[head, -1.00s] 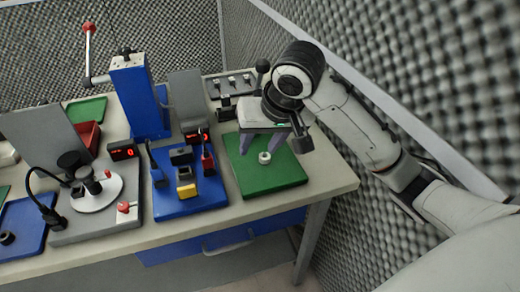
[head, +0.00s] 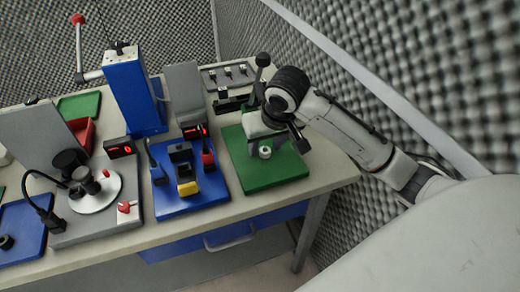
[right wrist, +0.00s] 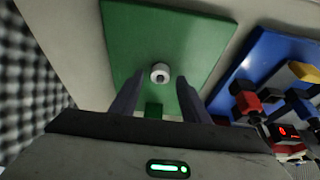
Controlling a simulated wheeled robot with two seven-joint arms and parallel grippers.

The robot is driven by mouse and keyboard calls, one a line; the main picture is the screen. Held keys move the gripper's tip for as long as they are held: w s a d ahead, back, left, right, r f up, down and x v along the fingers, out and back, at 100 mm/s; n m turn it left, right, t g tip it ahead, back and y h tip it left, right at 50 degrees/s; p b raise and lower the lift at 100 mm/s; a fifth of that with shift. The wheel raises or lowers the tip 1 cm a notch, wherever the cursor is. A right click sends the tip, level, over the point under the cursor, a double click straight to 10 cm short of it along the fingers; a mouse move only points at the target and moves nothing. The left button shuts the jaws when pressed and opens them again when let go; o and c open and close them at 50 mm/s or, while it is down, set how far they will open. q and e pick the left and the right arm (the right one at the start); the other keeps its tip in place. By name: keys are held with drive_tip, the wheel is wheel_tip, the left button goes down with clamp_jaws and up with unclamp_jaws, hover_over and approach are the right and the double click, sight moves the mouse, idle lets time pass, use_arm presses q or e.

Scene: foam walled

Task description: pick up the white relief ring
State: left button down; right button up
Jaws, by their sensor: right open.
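The white relief ring (head: 265,153) sits on the green mat (head: 262,181) at the right end of the bench. In the right wrist view the ring (right wrist: 160,73) lies on the mat with its dark hole showing. My right gripper (right wrist: 157,90) is open, its two fingers spread to the left and right of the ring, with nothing between them in grip. In the head view the right gripper (head: 270,135) is over the mat, just behind the ring, and its fingers are partly hidden. My left gripper is not in view.
A blue plate (head: 190,198) with several small blocks lies left of the mat. A blue press column (head: 133,90) and a grey panel (head: 185,90) stand behind. A foam wall (head: 420,90) runs close along the right side. The mat's front part is clear.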

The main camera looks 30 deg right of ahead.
drive_tip(key=shift+f, duration=0.15)
clamp_jaws()
